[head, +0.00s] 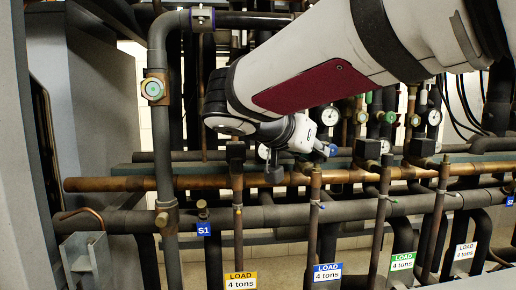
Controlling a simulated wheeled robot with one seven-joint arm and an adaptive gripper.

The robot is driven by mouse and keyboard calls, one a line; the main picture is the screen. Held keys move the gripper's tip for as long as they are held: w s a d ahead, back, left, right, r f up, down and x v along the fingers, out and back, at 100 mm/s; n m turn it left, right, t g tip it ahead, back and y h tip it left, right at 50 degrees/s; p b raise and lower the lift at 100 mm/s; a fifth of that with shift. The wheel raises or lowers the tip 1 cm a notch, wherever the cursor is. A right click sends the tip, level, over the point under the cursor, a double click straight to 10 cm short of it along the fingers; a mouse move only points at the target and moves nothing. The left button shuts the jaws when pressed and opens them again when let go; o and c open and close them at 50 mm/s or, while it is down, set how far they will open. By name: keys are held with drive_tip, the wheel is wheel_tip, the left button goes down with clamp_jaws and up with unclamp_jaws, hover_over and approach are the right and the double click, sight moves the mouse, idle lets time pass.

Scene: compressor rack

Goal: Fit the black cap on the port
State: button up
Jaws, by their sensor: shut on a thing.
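My gripper (274,172) hangs below my white wrist, in front of the copper pipe at the middle left of the head view. Its fingers are small and dark here. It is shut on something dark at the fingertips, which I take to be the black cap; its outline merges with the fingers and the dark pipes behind. A brass fitting (202,208) stands upright on the dark pipe above the blue S1 tag (204,229), left of and lower than my gripper. It shows no black cap and may be the port, but I cannot tell for sure.
A horizontal copper pipe (120,184) and a dark pipe (130,222) cross the rack. A thick vertical pipe (163,120) stands on the left. Several thin vertical pipes carry load tags, such as the yellow one (240,281). Gauges (330,116) and valves crowd behind my arm.

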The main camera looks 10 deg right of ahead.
drive_tip(key=shift+f+b, duration=0.45)
drive_tip(key=shift+b, duration=0.3)
drive_tip(key=shift+b, duration=0.45)
idle(0.4)
idle(0.3)
drive_tip(key=o, duration=0.9)
drive_tip(key=v, duration=1.2)
